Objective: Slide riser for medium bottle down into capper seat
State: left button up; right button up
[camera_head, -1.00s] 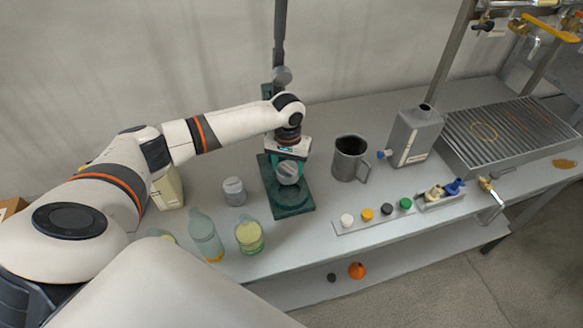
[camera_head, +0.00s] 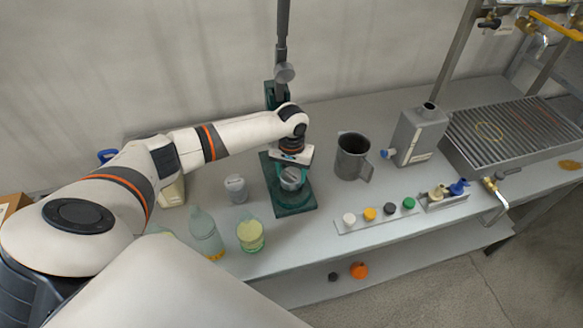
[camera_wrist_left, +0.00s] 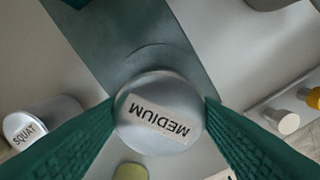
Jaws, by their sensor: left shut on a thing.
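The riser for the medium bottle (camera_head: 291,182) is a short grey metal cylinder over the dark green capper base (camera_head: 296,208). In the left wrist view its round top (camera_wrist_left: 160,135) carries a MEDIUM label. My left gripper (camera_head: 290,170) comes down from above, and its teal fingers (camera_wrist_left: 160,112) are shut on the riser's two sides. The riser looks low, at or just above the capper seat; its lower end and the seat are hidden, so I cannot tell whether it touches. My right gripper is not in view.
The squat riser (camera_head: 236,189) stands left of the capper. A clear bottle (camera_head: 205,235) and a yellow-green jar (camera_head: 250,236) stand near the front edge. A grey mug (camera_head: 351,157) is to the right, with a row of caps (camera_head: 370,214) in front. The capper column (camera_head: 283,40) rises behind.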

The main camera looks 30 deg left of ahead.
pick_arm(q)
jog(key=shift+f, duration=0.9)
dwell(0.3)
jog(key=shift+p, duration=0.4)
dwell(0.5)
jog(key=shift+p, duration=0.65)
